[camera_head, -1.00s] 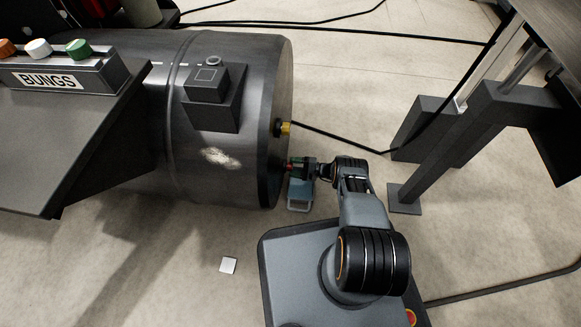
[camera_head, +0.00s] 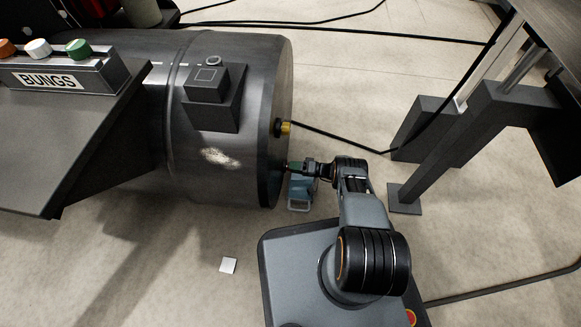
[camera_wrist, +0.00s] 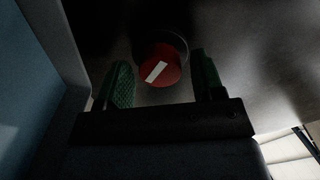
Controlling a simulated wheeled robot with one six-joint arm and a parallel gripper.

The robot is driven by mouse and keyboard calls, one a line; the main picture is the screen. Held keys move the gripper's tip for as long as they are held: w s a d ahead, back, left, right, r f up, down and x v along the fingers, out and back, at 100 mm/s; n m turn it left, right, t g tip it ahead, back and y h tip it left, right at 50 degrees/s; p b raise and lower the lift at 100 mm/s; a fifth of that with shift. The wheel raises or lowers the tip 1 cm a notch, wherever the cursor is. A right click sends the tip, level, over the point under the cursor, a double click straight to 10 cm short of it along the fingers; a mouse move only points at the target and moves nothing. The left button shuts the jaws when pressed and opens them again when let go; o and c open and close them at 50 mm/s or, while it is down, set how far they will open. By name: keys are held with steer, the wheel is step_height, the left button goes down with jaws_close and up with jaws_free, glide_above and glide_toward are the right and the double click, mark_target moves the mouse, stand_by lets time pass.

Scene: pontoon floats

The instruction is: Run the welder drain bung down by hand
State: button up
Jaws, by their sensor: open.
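The red bung (camera_wrist: 160,69) has a white bar across its face and sits in a dark round fitting (camera_wrist: 178,45) on the end of the grey drum (camera_head: 225,110). The wrist view shows the bar tilted. My gripper (camera_head: 291,168) is open at the drum's end face, pointing left. In the wrist view, its green-padded fingers (camera_wrist: 160,82) stand on either side of the bung, with gaps on both sides. In the head view, the bung is hidden by my gripper. I cannot tell how deep it is seated.
A rack labelled BUNGS (camera_head: 55,78) holds orange, white and green bungs on a dark bench (camera_head: 70,140). A yellow fitting (camera_head: 284,128) with a black hose (camera_head: 340,140) is above my gripper. A blue-grey item (camera_head: 299,202) is below it. A dark stand (camera_head: 430,135) is at right.

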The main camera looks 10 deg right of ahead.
steer(key=n, duration=1.3)
steer(key=shift+n, duration=0.4)
steer(key=c, duration=0.8)
steer(key=shift+o, duration=0.2)
steer(key=m, duration=1.2)
